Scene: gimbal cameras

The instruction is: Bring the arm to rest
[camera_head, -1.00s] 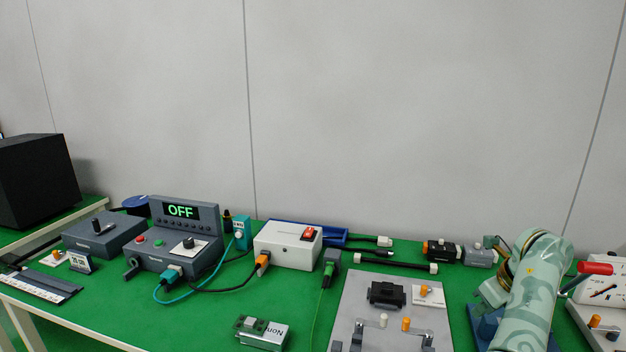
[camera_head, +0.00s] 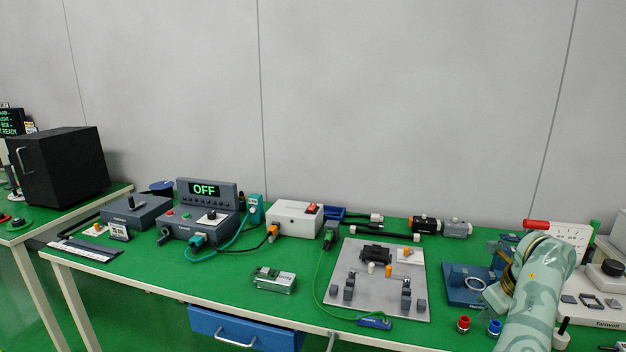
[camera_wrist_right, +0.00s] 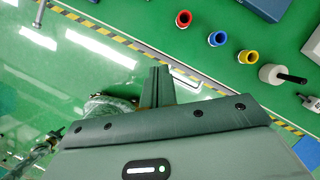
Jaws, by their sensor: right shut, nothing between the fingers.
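My right arm (camera_head: 535,300) rises from the bottom right of the head view, bent, in front of the table's right part. In the right wrist view my right gripper (camera_wrist_right: 158,74) has its fingers together, with nothing between them. It points past the table edge, and green floor shows behind it. In the head view I cannot make out its fingertips. My left gripper is not in view.
Red (camera_wrist_right: 183,19), blue (camera_wrist_right: 217,38) and yellow (camera_wrist_right: 246,57) ringed pieces stand along the table edge. A grey board (camera_head: 415,270) with fixtures, a white box (camera_head: 290,222) and a console reading OFF (camera_head: 204,189) stand on the green table. A blue drawer (camera_head: 240,330) is below.

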